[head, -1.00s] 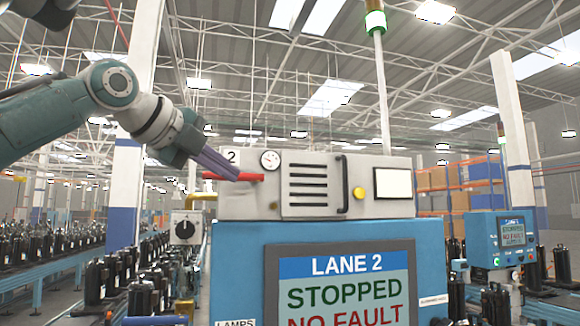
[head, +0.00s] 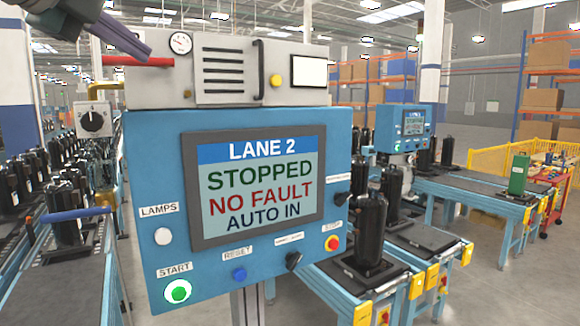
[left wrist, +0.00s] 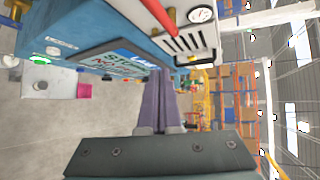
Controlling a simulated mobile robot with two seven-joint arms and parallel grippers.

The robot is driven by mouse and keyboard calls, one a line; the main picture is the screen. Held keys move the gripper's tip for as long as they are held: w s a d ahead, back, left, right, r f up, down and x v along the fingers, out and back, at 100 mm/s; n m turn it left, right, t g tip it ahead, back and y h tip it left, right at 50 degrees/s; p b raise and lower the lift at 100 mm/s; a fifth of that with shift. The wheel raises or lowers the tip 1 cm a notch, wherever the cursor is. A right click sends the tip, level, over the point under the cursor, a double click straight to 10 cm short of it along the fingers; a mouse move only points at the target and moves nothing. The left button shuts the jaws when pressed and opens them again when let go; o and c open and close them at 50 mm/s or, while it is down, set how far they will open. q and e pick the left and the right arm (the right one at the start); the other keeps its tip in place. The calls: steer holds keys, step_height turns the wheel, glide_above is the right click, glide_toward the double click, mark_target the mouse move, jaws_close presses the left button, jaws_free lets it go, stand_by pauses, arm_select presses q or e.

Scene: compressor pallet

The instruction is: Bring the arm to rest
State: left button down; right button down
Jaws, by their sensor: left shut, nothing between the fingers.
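My left gripper (head: 138,46) comes in at the top left of the head view. Its long purple-grey fingers are together with nothing between them. Their tips appear close to the red pipe (head: 147,61) on the control box; whether they touch cannot be told. In the left wrist view the closed fingers (left wrist: 156,100) point up the picture toward the Lane 2 panel (left wrist: 75,38). Most of the left arm is outside the head view. My right gripper is in neither view.
The blue Lane 2 panel (head: 335,265) stands in front; its screen (head: 255,188) reads STOPPED, NO FAULT, AUTO IN. The start button (head: 178,291) is lit green. A selector knob (head: 93,121) is at left. Conveyors with black cylinders flank the panel. Open floor (head: 488,275) lies at right.

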arm_select(q)
steer(key=s+d+f+n+g, duration=0.2)
steer(key=s+d+f, duration=0.15)
steer(key=f, duration=0.45)
steer(key=s+d+f+n+g, duration=0.15)
steer(key=d+f, duration=0.25)
steer(key=f, duration=0.5)
steer(key=s+d+f+n+g, duration=0.3)
steer(key=s+f+n, duration=0.3)
steer(key=s+f, duration=0.65)
steer(key=s+a+f+n+g+y, duration=0.1)
steer(key=s+f+n, duration=0.1)
steer(key=s+n, duration=0.2)
steer(key=s+a+f+n+g+y, duration=0.1)
steer(key=s+f+n, duration=0.2)
steer(key=s, duration=0.6)
steer(key=s+a+f+n+g+y, duration=0.1)
steer(key=s+f+n, duration=0.1)
steer(key=s+n, duration=0.2)
steer(key=s, duration=0.3)
steer(key=shift+s+a+f+n, duration=0.15)
steer(key=shift+s+a+n, duration=0.1)
steer(key=shift+s+n, duration=0.1)
